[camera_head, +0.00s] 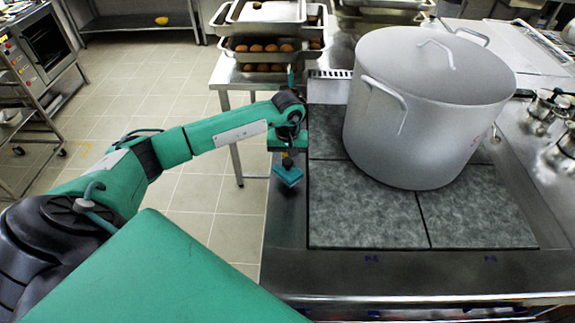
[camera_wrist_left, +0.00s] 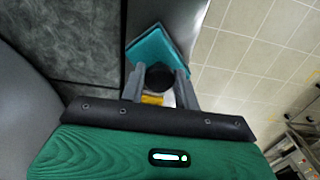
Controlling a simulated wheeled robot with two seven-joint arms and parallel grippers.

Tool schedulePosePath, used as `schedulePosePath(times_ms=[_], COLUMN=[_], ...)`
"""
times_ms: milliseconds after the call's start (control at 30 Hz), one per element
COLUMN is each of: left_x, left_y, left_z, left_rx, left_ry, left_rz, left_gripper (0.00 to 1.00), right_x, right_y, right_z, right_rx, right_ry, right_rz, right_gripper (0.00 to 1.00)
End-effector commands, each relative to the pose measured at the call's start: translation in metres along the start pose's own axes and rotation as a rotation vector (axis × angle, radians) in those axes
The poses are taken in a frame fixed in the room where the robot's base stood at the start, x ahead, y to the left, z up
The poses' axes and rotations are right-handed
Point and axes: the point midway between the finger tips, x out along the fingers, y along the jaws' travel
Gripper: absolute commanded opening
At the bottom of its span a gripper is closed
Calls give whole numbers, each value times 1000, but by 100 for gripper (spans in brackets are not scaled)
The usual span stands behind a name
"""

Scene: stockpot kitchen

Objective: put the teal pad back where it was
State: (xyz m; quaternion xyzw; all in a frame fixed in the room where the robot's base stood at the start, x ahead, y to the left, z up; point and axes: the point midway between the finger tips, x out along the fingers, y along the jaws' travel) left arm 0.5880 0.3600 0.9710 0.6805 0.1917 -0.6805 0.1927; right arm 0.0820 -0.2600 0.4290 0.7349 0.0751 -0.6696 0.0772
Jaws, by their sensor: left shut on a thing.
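The teal pad (camera_head: 288,176) is a small square in the head view, at the left steel edge of the stove (camera_head: 288,255). My left gripper (camera_head: 288,160) is shut on it from above. In the left wrist view the pad (camera_wrist_left: 152,47) shows beyond the tips of the two grey fingers (camera_wrist_left: 160,76), over the steel strip beside the grey plates and near the floor. I cannot tell whether the pad touches the steel. My right gripper is in neither view.
A big grey lidded stockpot (camera_head: 425,110) stands on the dark plates right of my left gripper. The front plates (camera_head: 365,215) are bare. Steel trays of brown round items (camera_head: 268,45) stand on a table behind. Tiled floor (camera_head: 215,190) lies left of the stove.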

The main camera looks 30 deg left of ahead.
Motion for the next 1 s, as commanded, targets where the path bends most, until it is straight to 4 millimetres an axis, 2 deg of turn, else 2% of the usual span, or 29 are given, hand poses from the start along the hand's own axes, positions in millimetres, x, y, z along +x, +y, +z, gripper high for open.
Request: schedulePosePath(times_ms=[200, 600, 633, 733, 1000], left_x=[30, 38, 38, 37, 36], left_y=[0, 0, 0, 0, 0], left_z=[1, 0, 0, 0, 0], left_rx=[-1, 0, 0, 0, 0], left_ry=[-3, 1, 0, 0, -1], left_rz=[-2, -1, -1, -1, -1], left_gripper=[3, 3, 33, 53, 53], right_x=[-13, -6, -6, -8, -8], right_y=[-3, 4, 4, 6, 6], right_z=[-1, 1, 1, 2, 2], right_rx=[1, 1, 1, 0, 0], right_ry=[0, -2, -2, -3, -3], right_rz=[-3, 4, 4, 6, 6], right_gripper=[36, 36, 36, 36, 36])
